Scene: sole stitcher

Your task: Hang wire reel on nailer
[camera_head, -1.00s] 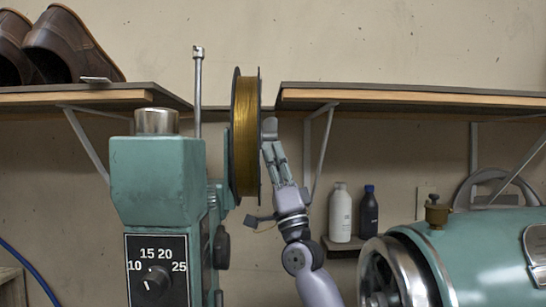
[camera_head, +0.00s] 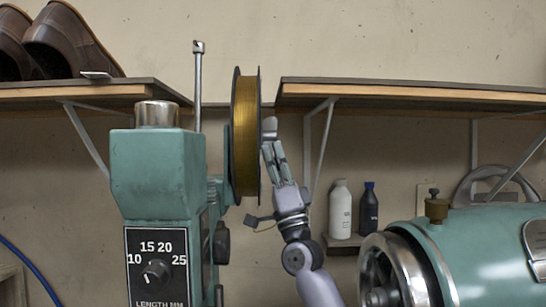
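The wire reel (camera_head: 245,135), wound with gold wire between dark flanges, stands upright and edge-on at the right side of the green nailer (camera_head: 157,180). Its left flange is against or very close to the nailer's side bracket. The spindle and the reel's hub are hidden. My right gripper (camera_head: 270,135) points up at the reel's right face, with its fingertips at or almost touching the flange. I cannot tell whether the fingers are closed on a part of the reel. My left gripper is not in view.
A thin metal rod (camera_head: 198,85) rises behind the nailer. Wall shelves stand left (camera_head: 90,92) and right (camera_head: 410,95), the left one holding brown shoes (camera_head: 65,45). A white bottle (camera_head: 340,210) and a dark bottle (camera_head: 368,210) stand behind my arm. Another green machine (camera_head: 480,250) fills the lower right.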

